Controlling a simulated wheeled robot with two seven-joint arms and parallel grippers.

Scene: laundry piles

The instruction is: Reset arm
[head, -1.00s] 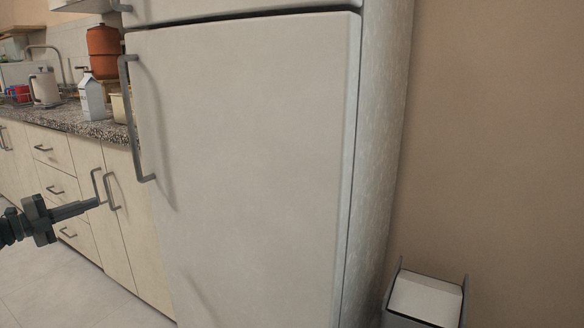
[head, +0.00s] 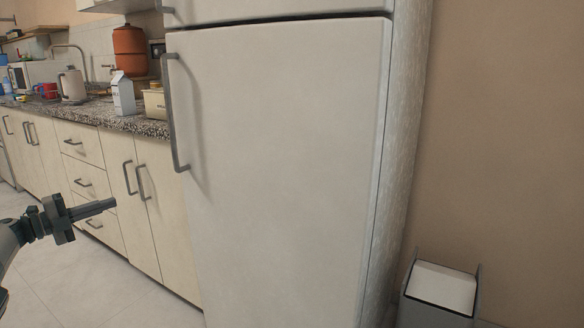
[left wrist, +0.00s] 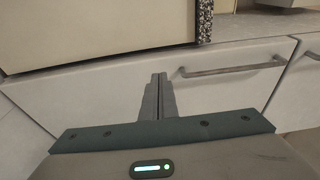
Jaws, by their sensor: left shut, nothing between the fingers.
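My left gripper (head: 97,208) is at the lower left of the head view, in front of the cream drawers and cabinet doors (head: 147,220). Its fingers are together with nothing between them, pointing right. In the left wrist view the two fingers (left wrist: 158,82) also lie side by side, with a drawer front and its grey handle (left wrist: 232,70) beyond them. The gripper appears apart from the handles. My right gripper is not in view.
A tall white fridge (head: 280,150) with a grey handle stands closed in the middle. A bin (head: 440,290) stands at the lower right by the beige wall. The granite counter (head: 130,122) holds a kettle (head: 73,87), a carton (head: 122,95) and other items. Light floor at lower left is clear.

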